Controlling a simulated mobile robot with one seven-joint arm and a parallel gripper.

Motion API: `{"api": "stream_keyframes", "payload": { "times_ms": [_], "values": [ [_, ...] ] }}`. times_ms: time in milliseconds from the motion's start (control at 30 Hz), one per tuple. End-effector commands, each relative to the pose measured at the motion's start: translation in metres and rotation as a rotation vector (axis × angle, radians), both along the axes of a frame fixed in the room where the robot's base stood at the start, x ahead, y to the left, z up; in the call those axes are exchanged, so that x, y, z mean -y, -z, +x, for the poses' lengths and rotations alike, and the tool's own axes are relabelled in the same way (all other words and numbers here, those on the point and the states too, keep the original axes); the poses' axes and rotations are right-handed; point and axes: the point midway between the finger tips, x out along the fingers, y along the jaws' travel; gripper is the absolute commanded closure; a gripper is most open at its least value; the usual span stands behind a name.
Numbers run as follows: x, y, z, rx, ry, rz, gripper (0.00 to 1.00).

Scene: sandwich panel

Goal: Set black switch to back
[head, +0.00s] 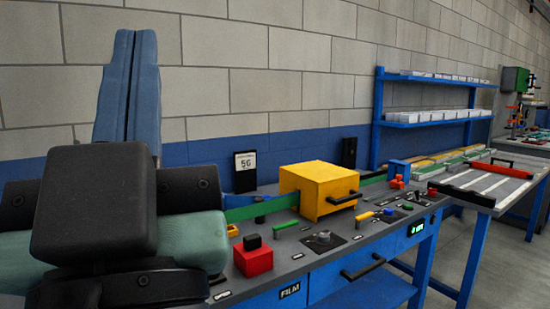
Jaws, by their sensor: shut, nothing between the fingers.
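A red box (253,262) stands on the grey panel top, with a small black block (252,242) on it that looks like a switch. I cannot tell which way it is set. I cannot tell for sure which one is the black switch. My arm fills the left side of the head view, close to the camera, and covers the panel's left end. My gripper does not show.
A yellow box (316,190) with a black handle stands behind the controls. A round knob (323,238), a green handle (286,224) and a yellow handle (367,216) sit along the panel. A black drawer handle (362,266) juts from the blue front. A table (475,197) stands at right.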

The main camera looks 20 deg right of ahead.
Motion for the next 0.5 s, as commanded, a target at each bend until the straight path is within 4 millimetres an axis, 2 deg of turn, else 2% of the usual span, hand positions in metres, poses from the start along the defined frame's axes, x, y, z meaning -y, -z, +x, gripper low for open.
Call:
{"api": "stream_keyframes", "payload": {
  "times_ms": [33,500],
  "values": [
    [0.000,-0.037,0.000,0.000,-0.001,0.001,1.00],
    [0.000,-0.194,0.000,0.000,-0.004,0.002,1.00]
  ]
}}
